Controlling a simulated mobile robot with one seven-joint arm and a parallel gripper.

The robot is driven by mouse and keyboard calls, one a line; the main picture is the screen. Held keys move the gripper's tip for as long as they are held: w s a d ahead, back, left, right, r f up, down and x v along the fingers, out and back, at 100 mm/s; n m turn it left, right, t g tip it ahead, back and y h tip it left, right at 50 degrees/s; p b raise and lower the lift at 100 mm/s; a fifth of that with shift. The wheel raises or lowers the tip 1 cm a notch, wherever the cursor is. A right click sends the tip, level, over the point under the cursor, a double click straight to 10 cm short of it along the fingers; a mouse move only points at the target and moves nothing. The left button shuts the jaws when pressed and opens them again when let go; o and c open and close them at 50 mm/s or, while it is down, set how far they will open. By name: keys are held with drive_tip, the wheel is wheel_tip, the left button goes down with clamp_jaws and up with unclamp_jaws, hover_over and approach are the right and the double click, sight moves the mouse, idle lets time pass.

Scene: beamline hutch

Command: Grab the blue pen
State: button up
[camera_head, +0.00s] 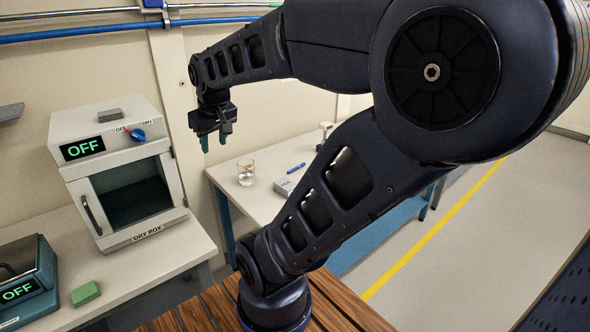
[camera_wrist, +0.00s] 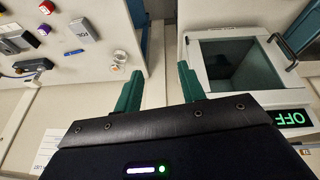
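The blue pen (camera_head: 296,168) lies on the white table (camera_head: 262,205) in the head view, to the right of my gripper. In the wrist view the blue pen (camera_wrist: 74,52) lies at upper left, well apart from the fingers. My gripper (camera_head: 213,143) hangs in the air to the left of that table, between it and the dry box. Its green fingers (camera_wrist: 158,80) are spread apart with nothing between them in the wrist view.
A clear glass beaker (camera_head: 246,172) and a small grey box (camera_head: 284,186) stand near the pen. The wrist view shows several other small items there. The dry box (camera_head: 125,175) stands on the left counter, beside a green block (camera_head: 86,293).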

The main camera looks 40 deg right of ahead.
drive_tip(key=w+d+f+n+h, duration=0.15)
drive_tip(key=w+d+n, duration=0.25)
drive_tip(key=w+d, duration=0.75)
drive_tip(key=n+g+h, duration=0.2)
drive_tip(key=n+g, duration=0.2)
drive_tip(key=n, duration=1)
hover_over(296, 167)
drive_tip(key=a, duration=0.2)
wheel_tip(296, 167, down, 33)
drive_tip(key=shift+d+r, duration=0.1)
drive_tip(key=shift+d, duration=0.05)
drive_tip(key=shift+h, duration=0.25)
drive_tip(key=shift+a+f+x, duration=0.1)
drive_tip(key=shift+a+x, duration=0.05)
drive_tip(key=shift+x, duration=0.75)
drive_tip(key=shift+a+f+x, duration=0.1)
drive_tip(key=shift+a+x, duration=0.1)
drive_tip(key=shift+x, duration=0.7)
drive_tip(key=shift+a+x, duration=0.15)
drive_tip(key=shift+x, duration=0.75)
clamp_jaws()
